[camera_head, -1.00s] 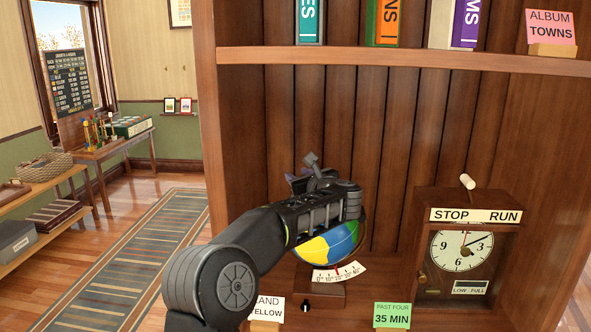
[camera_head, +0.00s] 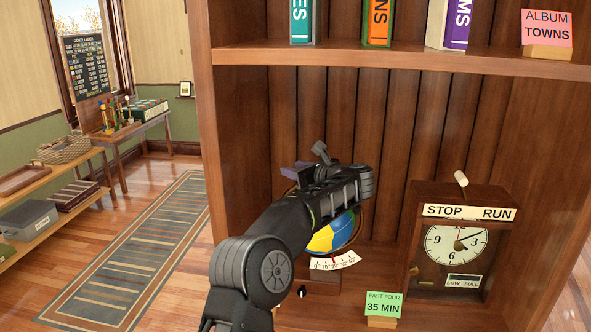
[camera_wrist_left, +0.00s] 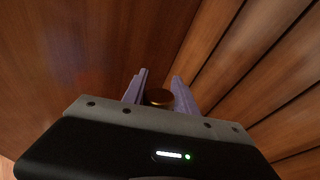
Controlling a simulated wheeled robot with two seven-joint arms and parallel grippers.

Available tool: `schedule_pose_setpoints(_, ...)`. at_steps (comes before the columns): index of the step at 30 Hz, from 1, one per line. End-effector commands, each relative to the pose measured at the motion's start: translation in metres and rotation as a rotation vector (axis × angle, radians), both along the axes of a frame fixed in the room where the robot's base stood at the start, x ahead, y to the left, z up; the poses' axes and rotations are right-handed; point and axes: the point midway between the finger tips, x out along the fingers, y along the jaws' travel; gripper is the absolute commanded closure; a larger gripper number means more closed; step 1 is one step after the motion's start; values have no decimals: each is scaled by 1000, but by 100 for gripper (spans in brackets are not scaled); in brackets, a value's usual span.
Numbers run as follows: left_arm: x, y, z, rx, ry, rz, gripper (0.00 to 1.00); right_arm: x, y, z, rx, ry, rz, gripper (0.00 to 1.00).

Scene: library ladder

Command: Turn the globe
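The globe (camera_head: 333,232) stands on the shelf in the head view, with yellow, blue and some green showing; its upper part is hidden behind my left gripper (camera_head: 297,171). A curved number scale (camera_head: 336,261) sits below it. My left gripper is above and at the upper left of the globe. My right gripper is not in view.
A wooden clock box (camera_head: 462,240) marked STOP and RUN stands to the right. A green card (camera_head: 383,309) reads PAST FOUR 35 MIN. Books (camera_head: 376,22) and a pink card (camera_head: 548,27) are on the upper shelf (camera_head: 370,58). The cabinet's left side panel is close to my arm.

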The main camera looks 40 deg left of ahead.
Motion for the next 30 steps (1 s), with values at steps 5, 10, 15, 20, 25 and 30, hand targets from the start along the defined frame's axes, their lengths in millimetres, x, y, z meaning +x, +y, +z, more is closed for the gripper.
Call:
schedule_pose_setpoints(5,0,0,0,0,0,-1,50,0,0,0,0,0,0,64)
schedule_pose_setpoints(10,0,0,0,1,-1,-1,48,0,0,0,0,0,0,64)
schedule_pose_setpoints(15,0,-2,0,1,-1,-2,48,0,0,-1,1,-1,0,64)
schedule_pose_setpoints(20,-5,-15,2,1,-2,-4,48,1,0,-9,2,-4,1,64)
schedule_pose_setpoints(25,-14,-41,8,0,-3,-4,48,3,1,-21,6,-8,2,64)
schedule_pose_setpoints(30,-22,-63,15,1,-2,-3,48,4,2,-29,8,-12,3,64)
